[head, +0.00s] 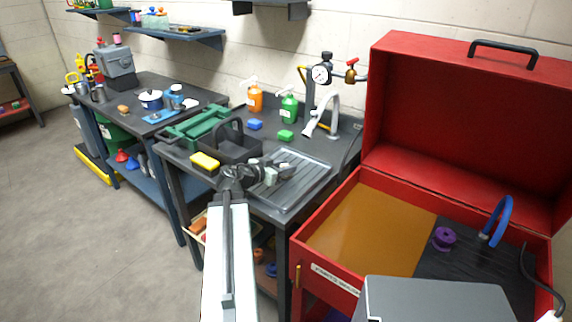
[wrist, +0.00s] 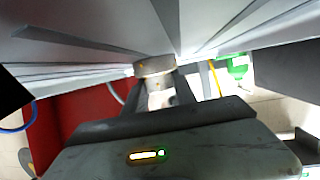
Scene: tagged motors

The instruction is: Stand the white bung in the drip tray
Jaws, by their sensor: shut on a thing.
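The drip tray (head: 312,178) is a grey ribbed tray set in the bench top, in the middle of the head view. My gripper (head: 278,172) is over the tray's left part. It is shut on a small pale piece, which I take to be the white bung (head: 270,177). In the wrist view the bung (wrist: 154,67) shows as a pale round end between the fingertips (wrist: 155,82). My gripper hides part of it. I cannot tell whether its lower end touches the tray.
A black caddy (head: 228,150) and yellow sponge (head: 205,161) are left of my gripper. An open red cabinet (head: 440,130) rises at the right.

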